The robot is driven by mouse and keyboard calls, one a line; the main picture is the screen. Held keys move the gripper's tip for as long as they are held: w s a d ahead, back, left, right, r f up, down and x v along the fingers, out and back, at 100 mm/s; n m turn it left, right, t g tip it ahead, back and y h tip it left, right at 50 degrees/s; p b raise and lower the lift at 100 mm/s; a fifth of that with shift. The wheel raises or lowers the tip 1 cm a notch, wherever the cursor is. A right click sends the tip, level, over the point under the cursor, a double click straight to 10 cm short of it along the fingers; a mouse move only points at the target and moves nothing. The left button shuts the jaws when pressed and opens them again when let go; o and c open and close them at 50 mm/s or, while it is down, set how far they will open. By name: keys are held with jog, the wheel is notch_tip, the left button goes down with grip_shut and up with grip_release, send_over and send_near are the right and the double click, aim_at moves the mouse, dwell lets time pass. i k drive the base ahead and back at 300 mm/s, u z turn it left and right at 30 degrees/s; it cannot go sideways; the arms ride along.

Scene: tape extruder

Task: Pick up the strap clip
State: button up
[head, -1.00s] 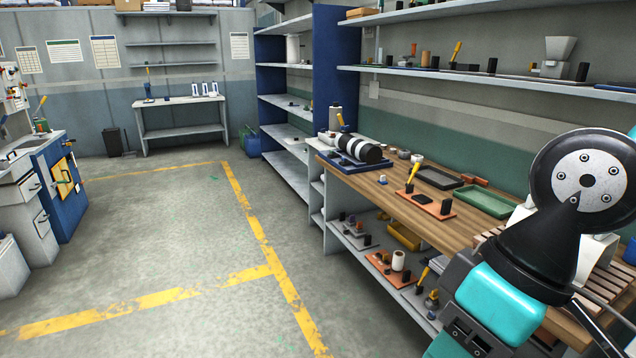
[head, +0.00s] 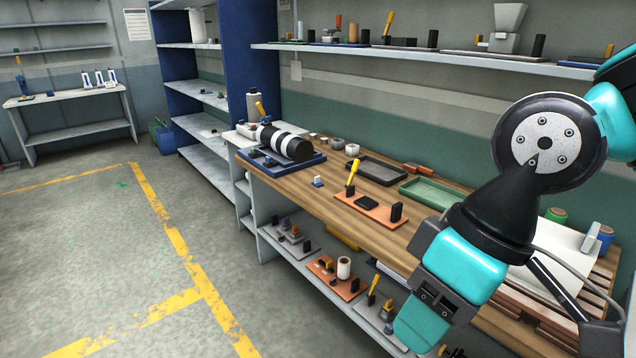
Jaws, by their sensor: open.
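I cannot pick out the strap clip for certain among the small parts in the head view. A small white and blue piece (head: 318,182) lies on the wooden workbench (head: 300,195), in front of the grey rings. A light grey upright piece (head: 591,238) stands by the blue-sided spool at the right; I cannot tell what it is. My arm, teal and black, covers the right part of the bench and hides what lies behind it. My gripper's fingers do not show.
A blue tray holds a black-and-white roll (head: 285,143) at the bench's left end. An orange board (head: 368,208) with a yellow-handled lever, a dark tray (head: 376,171) and a green tray (head: 430,193) lie further right. Open floor (head: 80,235) with yellow lines is at left.

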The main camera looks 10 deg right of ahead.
aim_at(317, 183)
jog(key=u, duration=0.55)
jog(key=i, duration=0.75)
jog(key=u, duration=0.5)
jog(key=i, duration=1.45)
jog(key=z, duration=1.3)
jog(key=i, duration=0.55)
jog(key=z, duration=0.65)
